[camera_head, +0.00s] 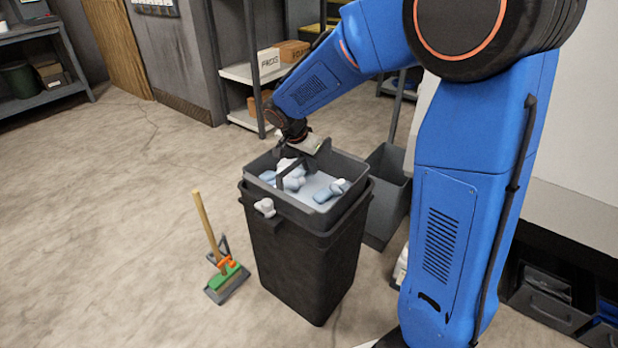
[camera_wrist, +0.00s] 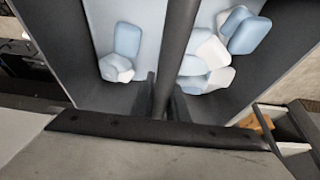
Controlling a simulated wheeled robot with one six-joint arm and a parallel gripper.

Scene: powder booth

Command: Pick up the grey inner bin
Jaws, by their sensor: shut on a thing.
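The grey inner bin (camera_head: 345,204) sits in the top of a tall black outer bin (camera_head: 300,265), with its upper walls standing above the black rim. It is upright and holds several white and light-blue crumpled pieces (camera_head: 292,180). A dark bar handle (camera_head: 283,172) spans its top. My gripper (camera_head: 297,156) is above the bin, shut on this handle. In the wrist view the handle (camera_wrist: 176,45) runs between the two dark fingers (camera_wrist: 165,95), with the bin's wall (camera_wrist: 75,50) below. The exact finger contact is hidden in the head view.
A white lump (camera_head: 265,208) is at the black bin's front rim. A brush with a wooden handle (camera_head: 207,222) and a dustpan (camera_head: 230,288) stand to the left. Another grey bin (camera_head: 385,215) is close behind right. Shelving with boxes (camera_head: 268,62) stands behind.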

